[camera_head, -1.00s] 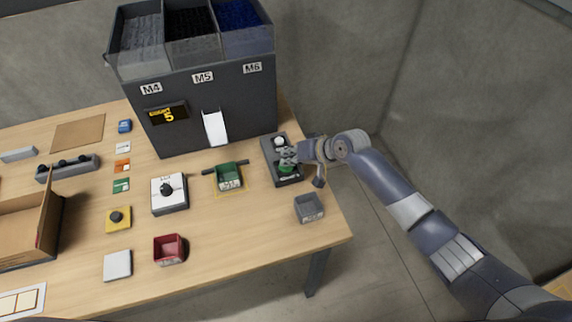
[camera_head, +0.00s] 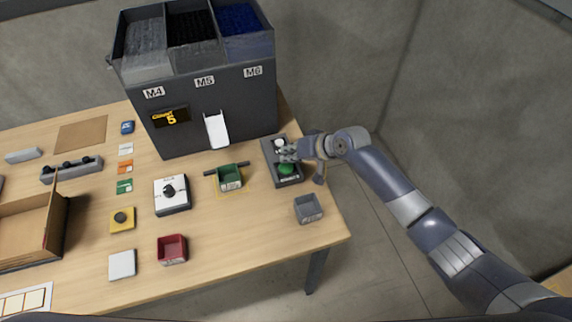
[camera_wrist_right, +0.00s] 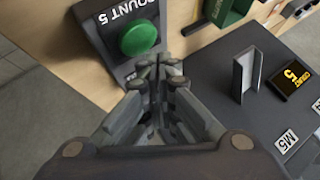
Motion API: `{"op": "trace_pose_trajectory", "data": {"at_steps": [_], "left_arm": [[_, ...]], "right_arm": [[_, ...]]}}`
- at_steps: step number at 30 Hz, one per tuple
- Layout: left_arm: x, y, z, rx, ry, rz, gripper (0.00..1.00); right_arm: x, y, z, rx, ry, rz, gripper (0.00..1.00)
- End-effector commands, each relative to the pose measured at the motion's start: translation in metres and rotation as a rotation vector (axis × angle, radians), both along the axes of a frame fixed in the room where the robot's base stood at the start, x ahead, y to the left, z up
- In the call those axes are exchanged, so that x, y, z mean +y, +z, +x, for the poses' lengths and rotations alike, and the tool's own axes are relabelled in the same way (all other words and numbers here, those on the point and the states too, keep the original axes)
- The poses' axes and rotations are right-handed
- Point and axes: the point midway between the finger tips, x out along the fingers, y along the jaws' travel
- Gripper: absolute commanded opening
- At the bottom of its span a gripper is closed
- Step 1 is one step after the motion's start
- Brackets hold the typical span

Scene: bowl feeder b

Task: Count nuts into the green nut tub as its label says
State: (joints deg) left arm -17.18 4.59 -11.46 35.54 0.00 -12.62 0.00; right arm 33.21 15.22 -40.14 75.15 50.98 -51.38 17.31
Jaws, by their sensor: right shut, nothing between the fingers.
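The green nut tub (camera_head: 230,185) stands on the table in front of the feeder's white chute (camera_head: 216,131); its front label is too small to read. Its contents cannot be made out. A dark button box (camera_head: 268,160) right of the tub carries a green button (camera_head: 287,169) and a white button (camera_head: 279,142). In the right wrist view the green button (camera_wrist_right: 139,37) sits beside lettering reading "COUNT 5". My right gripper (camera_head: 284,153) is shut and empty over the box, between the two buttons. My left gripper is not in view.
The feeder (camera_head: 235,105) has bins marked M4, M5 and M6 and a display (camera_head: 171,116) showing 5. An open cardboard box (camera_head: 50,235) is at left.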

Motion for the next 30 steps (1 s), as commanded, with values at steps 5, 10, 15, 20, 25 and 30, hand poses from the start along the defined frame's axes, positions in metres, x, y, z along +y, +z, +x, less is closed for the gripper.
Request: {"op": "trace_pose_trajectory", "data": {"at_steps": [5, 10, 15, 20, 25, 30], "left_arm": [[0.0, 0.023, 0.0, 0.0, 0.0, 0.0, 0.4], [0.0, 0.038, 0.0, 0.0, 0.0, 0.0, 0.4], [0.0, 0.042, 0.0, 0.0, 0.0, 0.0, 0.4], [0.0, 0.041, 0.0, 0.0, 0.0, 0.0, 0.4], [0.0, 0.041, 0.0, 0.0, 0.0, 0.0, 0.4], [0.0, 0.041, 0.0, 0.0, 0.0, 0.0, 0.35]], "right_arm": [[0.0, 0.024, 0.0, -0.001, 0.0, 0.001, 0.0], [0.0, 0.04, 0.0, -0.001, 0.001, 0.0, 0.0], [0.0, 0.044, 0.0, 0.001, 0.001, 0.0, 0.0], [0.0, 0.043, 0.0, 0.0, 0.0, 0.0, 0.0], [0.0, 0.043, 0.0, 0.0, 0.0, 0.0, 0.0], [0.0, 0.043, 0.0, 0.0, 0.0, 0.0, 0.0]]}}
